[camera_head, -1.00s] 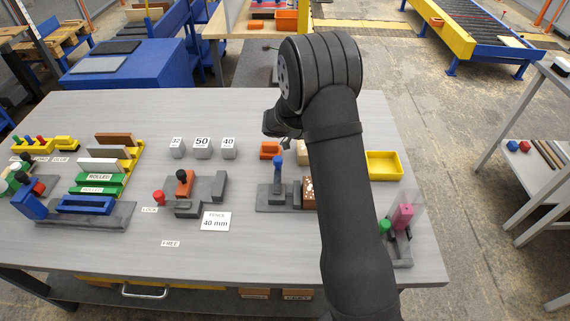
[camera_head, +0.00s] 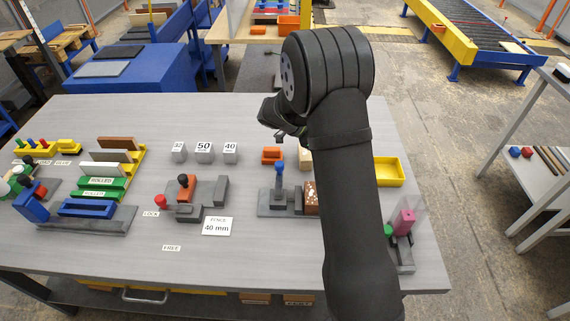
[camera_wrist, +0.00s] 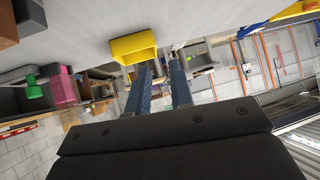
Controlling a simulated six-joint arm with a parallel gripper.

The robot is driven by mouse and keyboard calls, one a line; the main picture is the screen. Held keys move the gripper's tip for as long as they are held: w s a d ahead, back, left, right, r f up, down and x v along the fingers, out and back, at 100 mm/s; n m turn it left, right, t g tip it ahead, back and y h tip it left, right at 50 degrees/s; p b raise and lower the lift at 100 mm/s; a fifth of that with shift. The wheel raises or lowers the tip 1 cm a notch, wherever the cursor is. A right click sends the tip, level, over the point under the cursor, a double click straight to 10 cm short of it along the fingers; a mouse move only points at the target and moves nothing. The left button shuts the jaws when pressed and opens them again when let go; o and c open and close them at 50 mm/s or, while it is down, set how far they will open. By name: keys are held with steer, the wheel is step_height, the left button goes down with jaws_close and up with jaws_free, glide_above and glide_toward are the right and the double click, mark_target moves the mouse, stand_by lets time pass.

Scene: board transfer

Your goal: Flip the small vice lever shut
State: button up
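Several lever fixtures stand on the grey table, and I cannot tell for sure which is the small vice. One has an upright blue-knobbed lever (camera_head: 279,168) on a dark base, with a speckled brown block (camera_head: 311,197) to its right. Another has a red knob (camera_head: 161,201) by a LOCK label (camera_head: 151,213), beside an orange block (camera_head: 187,192). At the right a green knob (camera_head: 388,230) stands beside a pink block (camera_head: 404,222); both also show in the wrist view. My gripper (camera_wrist: 160,72) is open and empty, its fingers apart, above the table and touching no lever.
A yellow tray (camera_head: 389,171) lies at the table's right; it also shows beyond my fingers in the wrist view (camera_wrist: 133,46). Numbered grey blocks (camera_head: 204,152) stand at the back. My arm hides part of the table's right side.

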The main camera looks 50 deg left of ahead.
steer(key=s+a+r+m+g, duration=0.1)
steer(key=s+r+g, duration=0.1)
steer(key=s, duration=0.2)
steer(key=s+r+m+g+y, duration=0.1)
steer(key=s+r+m+g, duration=0.1)
steer(key=s, duration=0.3)
steer(key=s+a+r+m+g+y, duration=0.1)
steer(key=s+r+g, duration=0.2)
steer(key=s, duration=0.1)
steer(key=shift+s+a+r+m, duration=0.25)
steer(key=shift+a+m, duration=0.05)
steer(key=shift+m, duration=0.1)
jaws_close()
